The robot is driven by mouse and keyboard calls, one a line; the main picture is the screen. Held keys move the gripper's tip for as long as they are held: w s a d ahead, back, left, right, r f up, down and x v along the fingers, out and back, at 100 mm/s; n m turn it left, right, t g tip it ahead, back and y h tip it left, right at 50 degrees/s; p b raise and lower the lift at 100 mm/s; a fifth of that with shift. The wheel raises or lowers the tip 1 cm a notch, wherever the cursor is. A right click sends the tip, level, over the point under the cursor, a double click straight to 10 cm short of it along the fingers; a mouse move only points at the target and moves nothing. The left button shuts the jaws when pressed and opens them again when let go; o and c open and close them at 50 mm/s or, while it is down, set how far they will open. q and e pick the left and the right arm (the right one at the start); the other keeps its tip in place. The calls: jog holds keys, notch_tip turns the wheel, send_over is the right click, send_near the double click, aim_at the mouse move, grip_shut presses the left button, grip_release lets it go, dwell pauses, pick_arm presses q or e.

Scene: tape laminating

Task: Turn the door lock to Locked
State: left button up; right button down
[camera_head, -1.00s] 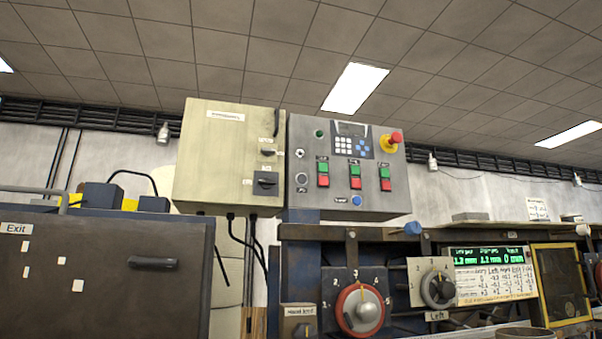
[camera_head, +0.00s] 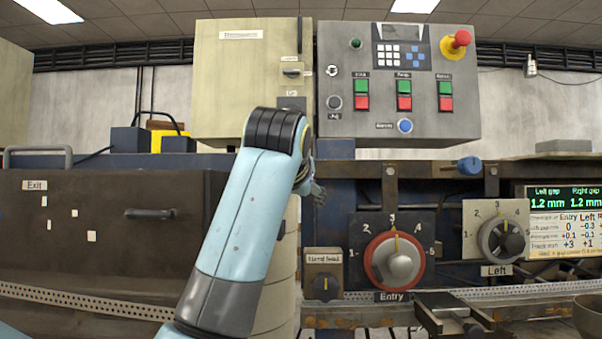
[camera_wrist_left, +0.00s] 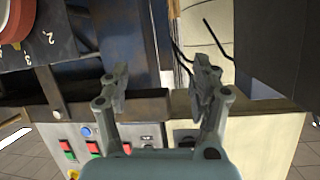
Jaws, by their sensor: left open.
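The beige cabinet (camera_head: 225,85) hangs at upper centre. A small dark knob (camera_head: 291,72) with little labels sits near its door's right edge; I take it for the door lock, but its labels are too small to read. Below it, a dark switch (camera_head: 292,102) is partly covered by my left arm. My left gripper (camera_head: 318,188) is mostly hidden behind the arm's bend, below the cabinet and apart from the knob. In the left wrist view its two fingers (camera_wrist_left: 160,88) are spread and empty. The knob cannot be made out there. My right gripper is not in view.
The grey control panel (camera_head: 400,100) with coloured buttons and a red emergency stop (camera_head: 456,42) adjoins the cabinet's right side. Below are the Entry dial (camera_head: 397,262) and the Left dial (camera_head: 503,240). A dark Exit cover (camera_head: 100,245) fills the left.

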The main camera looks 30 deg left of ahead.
pick_arm(q)
notch_tip(320, 180, up, 16)
jog(key=w+n+t+y, duration=0.1)
jog(key=n+t+y, duration=0.1)
jog(key=n+y, duration=0.1)
send_near(291, 70)
jog(key=shift+t, duration=0.4)
jog(key=p+x, duration=0.4)
jog(key=x, duration=0.4)
jog(key=shift+f, duration=0.15)
jog(key=shift+w+a+f, duration=0.15)
jog(key=shift+w+a, duration=0.2)
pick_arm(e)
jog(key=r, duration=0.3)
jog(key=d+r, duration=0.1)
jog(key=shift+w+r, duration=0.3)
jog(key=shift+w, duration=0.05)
pick_arm(q)
jog(key=shift+c, duration=0.2)
jog(key=shift+n, duration=0.3)
jog(key=c, duration=1.1)
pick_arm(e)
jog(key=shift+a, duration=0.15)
